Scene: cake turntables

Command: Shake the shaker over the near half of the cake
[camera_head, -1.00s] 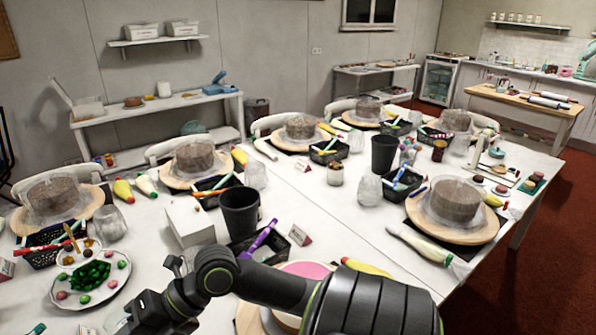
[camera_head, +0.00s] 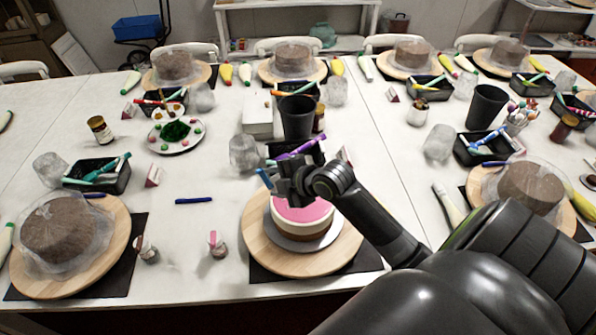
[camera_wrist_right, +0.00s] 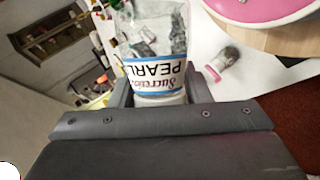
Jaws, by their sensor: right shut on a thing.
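The cake (camera_head: 303,216), with a pink top over white and brown layers, sits on a round wooden turntable (camera_head: 262,252) at the near middle table edge. In the wrist view the cake (camera_wrist_right: 262,40) fills the upper right. My right gripper (camera_head: 284,188) is at the cake's far left side in the head view and hides part of it. In the wrist view the right gripper (camera_wrist_right: 158,88) is shut on the shaker (camera_wrist_right: 153,45), a clear container whose "PEARL" label reads upside down. I cannot make out the shaker in the head view. My left gripper is not in view.
A blue pen (camera_head: 193,201) lies on the table. A dark cup (camera_head: 298,118) and a black basket (camera_head: 290,152) stand behind the cake. Wrapped cakes (camera_head: 66,230) sit on either side.

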